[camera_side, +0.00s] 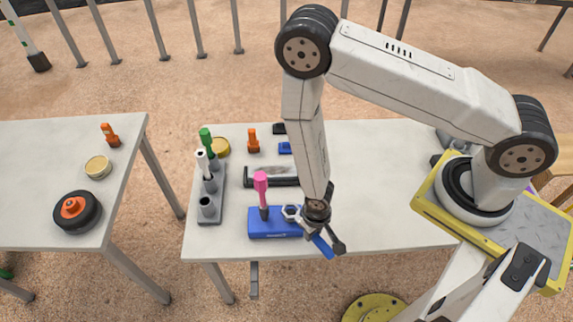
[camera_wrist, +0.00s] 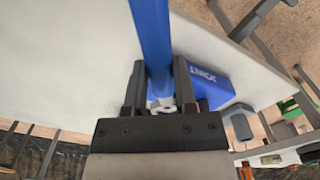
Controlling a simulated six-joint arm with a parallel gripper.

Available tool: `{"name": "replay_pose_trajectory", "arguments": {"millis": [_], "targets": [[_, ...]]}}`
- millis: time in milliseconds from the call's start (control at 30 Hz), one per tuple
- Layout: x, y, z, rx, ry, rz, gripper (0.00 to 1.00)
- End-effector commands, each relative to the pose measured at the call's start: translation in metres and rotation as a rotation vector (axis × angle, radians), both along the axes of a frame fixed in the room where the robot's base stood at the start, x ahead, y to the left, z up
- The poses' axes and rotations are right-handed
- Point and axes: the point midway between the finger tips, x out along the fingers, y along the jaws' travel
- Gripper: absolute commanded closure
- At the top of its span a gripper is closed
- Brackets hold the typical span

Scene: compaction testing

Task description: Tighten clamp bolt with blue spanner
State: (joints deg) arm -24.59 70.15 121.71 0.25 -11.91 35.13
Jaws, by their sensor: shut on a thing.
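The blue spanner (camera_side: 323,245) is in my gripper (camera_side: 327,233), low over the front of the table. In the wrist view my gripper (camera_wrist: 160,95) has its two black fingers closed on either side of the spanner's blue handle (camera_wrist: 150,35). The spanner's silver open end (camera_side: 292,213) lies over the right part of the blue clamp block (camera_side: 262,228). The block also shows in the wrist view (camera_wrist: 215,85), with white lettering. A silver piece (camera_wrist: 160,104) shows between the fingers. I cannot tell whether the spanner's jaw is seated on a bolt; the clamp bolt is not clearly visible.
A pink-handled tool (camera_side: 261,187) stands upright at the block. A grey rack (camera_side: 211,213) with green- and white-topped tools stands to the left. A black bracket (camera_side: 262,178) lies behind the block. A second table (camera_side: 40,150) stands further left. The table's right part is clear.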

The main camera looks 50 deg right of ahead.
Motion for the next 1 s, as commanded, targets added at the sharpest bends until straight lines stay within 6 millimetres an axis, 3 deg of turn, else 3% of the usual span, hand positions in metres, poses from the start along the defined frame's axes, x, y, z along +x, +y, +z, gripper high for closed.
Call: {"name": "replay_pose_trajectory", "arguments": {"millis": [1000], "targets": [[0.0002, 0.0001, 0.0072, 0.0, 0.0, 0.0, 1.0]]}}
